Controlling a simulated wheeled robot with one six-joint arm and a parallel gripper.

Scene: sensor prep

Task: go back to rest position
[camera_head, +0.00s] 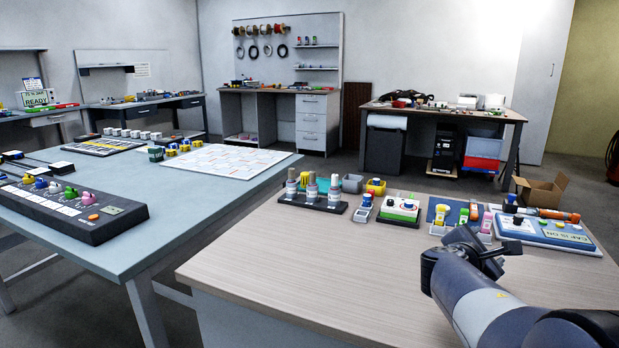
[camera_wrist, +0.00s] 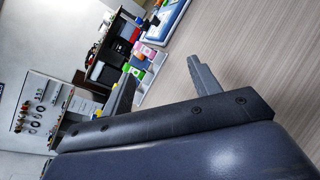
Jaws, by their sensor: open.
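My arm reaches in from the lower right of the head view, over the wooden-top table (camera_head: 300,262). My gripper (camera_head: 497,252) is at its end, above the table's right part and in front of the items there. In the wrist view the two grey fingers of my gripper (camera_wrist: 160,85) stand well apart. No object shows between them, so it is open and empty. The table top (camera_wrist: 245,55) fills the right of the wrist view.
Along the table's back edge stand a bottle rack (camera_head: 312,195), a white-and-green box (camera_head: 400,208) and a blue panel (camera_head: 545,232). A grey-blue table (camera_head: 130,220) with a control box (camera_head: 75,208) is at left. The wooden table's front left is clear.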

